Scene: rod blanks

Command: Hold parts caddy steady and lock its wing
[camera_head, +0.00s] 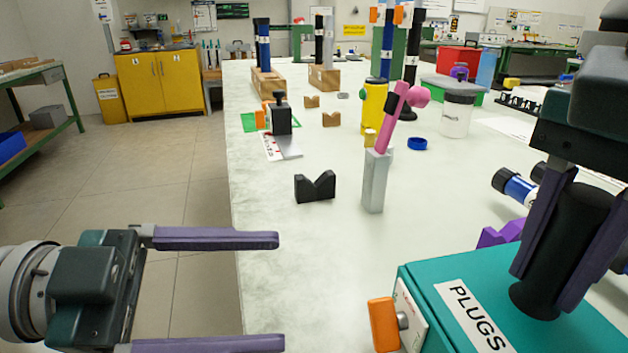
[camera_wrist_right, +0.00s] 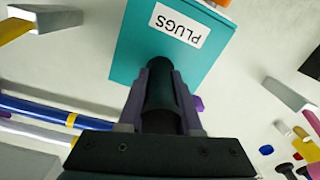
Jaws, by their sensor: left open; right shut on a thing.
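The parts caddy is a teal box (camera_head: 455,285) with a PLUGS label at the front right of the table. A black upright post (camera_head: 572,220) stands on its top. My right gripper (camera_head: 541,288) is shut on this post, one finger on each side. It also shows around the post in the right wrist view (camera_wrist_right: 162,98). The orange wing (camera_head: 383,324) sits on a pale plate (camera_head: 410,312) on the caddy's left side and stands upright. My left gripper (camera_head: 280,291) is open and empty, left of the wing and apart from it, its fingers reaching over the table edge.
A black V-block (camera_head: 315,187) and a grey block (camera_head: 375,182) holding a pink-handled tool (camera_head: 392,125) stand beyond the caddy. A blue ring (camera_head: 417,144) lies farther back. Blue cylinders (camera_head: 515,186) lie at right. The table between left gripper and caddy is clear.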

